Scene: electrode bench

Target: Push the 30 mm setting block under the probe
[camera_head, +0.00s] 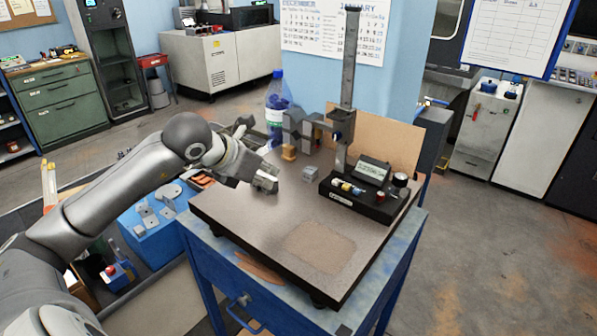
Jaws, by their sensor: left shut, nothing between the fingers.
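My left gripper (266,180) is shut and empty, low over the left part of the dark surface plate (255,210). A small grey block (310,174) stands on the plate to the right of my left gripper, apart from it. A brass-coloured block (289,152) stands farther back. No size marking is readable, so I cannot tell which is the 30 mm block. The height gauge's column (348,90) stands at the back of the plate, with a dark carriage arm (312,122) reaching left. The probe tip is too small to make out. My right gripper is not in view.
A black box with a display (370,172) and knobs stands right of the grey block. A bottle (278,108) stands behind the plate's left edge. A blue tray with metal parts (150,225) lies left of the bench. The plate's front is clear except for a worn patch.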

